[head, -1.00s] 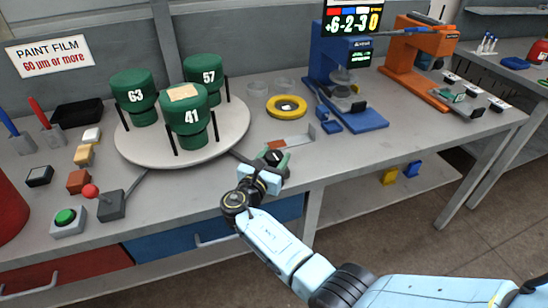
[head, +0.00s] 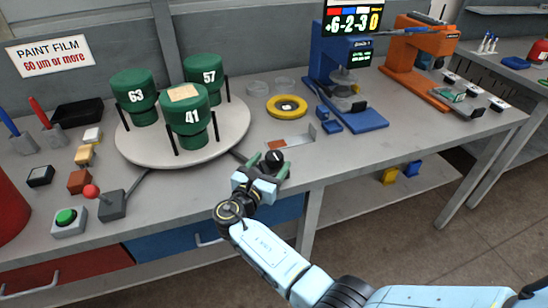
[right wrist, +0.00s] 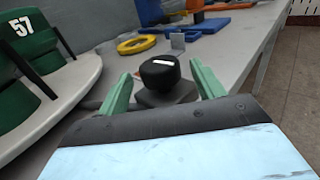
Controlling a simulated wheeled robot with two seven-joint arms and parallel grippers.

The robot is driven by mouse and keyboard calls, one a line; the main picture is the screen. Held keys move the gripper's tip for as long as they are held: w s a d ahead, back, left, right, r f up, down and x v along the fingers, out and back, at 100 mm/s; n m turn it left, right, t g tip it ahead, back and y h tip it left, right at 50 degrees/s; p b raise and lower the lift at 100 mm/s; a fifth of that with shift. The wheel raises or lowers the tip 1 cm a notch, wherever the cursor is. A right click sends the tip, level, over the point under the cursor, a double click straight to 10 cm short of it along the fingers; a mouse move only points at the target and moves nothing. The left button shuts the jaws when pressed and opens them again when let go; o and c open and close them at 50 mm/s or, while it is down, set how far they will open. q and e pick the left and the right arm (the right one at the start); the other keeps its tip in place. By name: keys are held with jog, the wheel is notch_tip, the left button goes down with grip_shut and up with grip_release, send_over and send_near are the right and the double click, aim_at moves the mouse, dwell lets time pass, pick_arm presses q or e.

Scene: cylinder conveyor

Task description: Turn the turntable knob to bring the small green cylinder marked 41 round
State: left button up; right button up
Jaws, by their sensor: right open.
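The green cylinder marked 41 (head: 187,116) stands at the front of the round grey turntable (head: 146,158), with a tan patch on its top. Green cylinders marked 63 (head: 134,95) and 57 (head: 203,72) stand behind it on the same turntable; the 57 one also shows in the right wrist view (right wrist: 28,42). The black turntable knob (right wrist: 160,72) with a white line stands on a dark base. My right gripper (head: 268,163) is open, its green fingers on either side of the knob, with gaps visible in the right wrist view (right wrist: 160,85). My left gripper is not in view.
A blue press-like device (head: 345,85) stands further right. A box with a red-ball lever (head: 110,205) and a green button (head: 67,219) are at front left. The table edge is close below my gripper.

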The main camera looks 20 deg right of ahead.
jog(key=v, duration=1)
jog(key=shift+s+a, duration=0.15)
